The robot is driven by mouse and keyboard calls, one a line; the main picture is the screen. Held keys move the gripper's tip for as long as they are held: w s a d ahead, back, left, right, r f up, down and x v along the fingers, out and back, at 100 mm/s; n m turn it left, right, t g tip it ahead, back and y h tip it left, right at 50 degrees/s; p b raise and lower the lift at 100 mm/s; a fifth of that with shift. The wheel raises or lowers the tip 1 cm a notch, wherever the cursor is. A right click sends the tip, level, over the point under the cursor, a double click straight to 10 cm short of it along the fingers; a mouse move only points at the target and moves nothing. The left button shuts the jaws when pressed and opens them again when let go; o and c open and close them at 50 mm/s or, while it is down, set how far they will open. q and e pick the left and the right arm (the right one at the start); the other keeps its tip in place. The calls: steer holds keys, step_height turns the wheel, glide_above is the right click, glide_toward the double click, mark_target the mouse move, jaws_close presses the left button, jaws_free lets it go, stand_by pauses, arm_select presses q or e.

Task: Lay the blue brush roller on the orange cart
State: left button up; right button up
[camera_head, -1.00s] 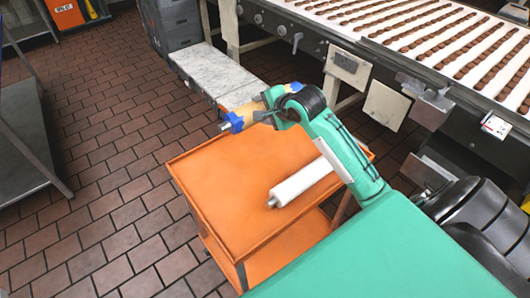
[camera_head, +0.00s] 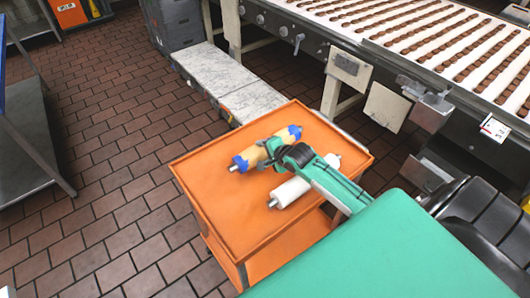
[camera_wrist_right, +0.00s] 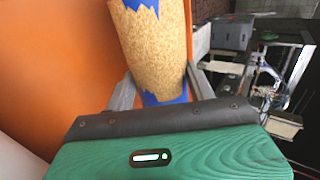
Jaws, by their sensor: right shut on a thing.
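The blue brush roller (camera_head: 246,158) has a tan bristled body with jagged blue ends and metal pins. My right gripper (camera_head: 267,152) is shut around it near the middle. It lies level over the far part of the orange cart's top (camera_head: 222,205), low to the surface; I cannot tell whether it touches. In the right wrist view the roller (camera_wrist_right: 153,48) stands between the two fingers, with orange behind it. The gripper hides part of the roller in the head view. My left gripper is not in view.
A white roller (camera_head: 303,184) lies on the cart, close to the right of the held roller and partly under my right arm. The cart's near left top is bare. A conveyor with chocolate rows (camera_head: 440,45) stands at the back right. A grey rack (camera_head: 30,130) stands at left.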

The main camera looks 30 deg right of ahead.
steer(key=shift+f, duration=0.25)
steer(key=shift+f, duration=0.4)
steer(key=shift+f, duration=0.2)
steer(key=o, duration=1.5)
steer(key=shift+f, duration=0.1)
steer(key=shift+a, duration=0.1)
steer(key=shift+s+f, duration=0.1)
steer(key=v, duration=0.4)
steer(key=b+v, duration=0.1)
steer(key=v, duration=0.3)
steer(key=r+v, duration=0.1)
steer(key=v, duration=0.3)
steer(key=shift+r+b, duration=0.25)
steer(key=shift+b, duration=0.05)
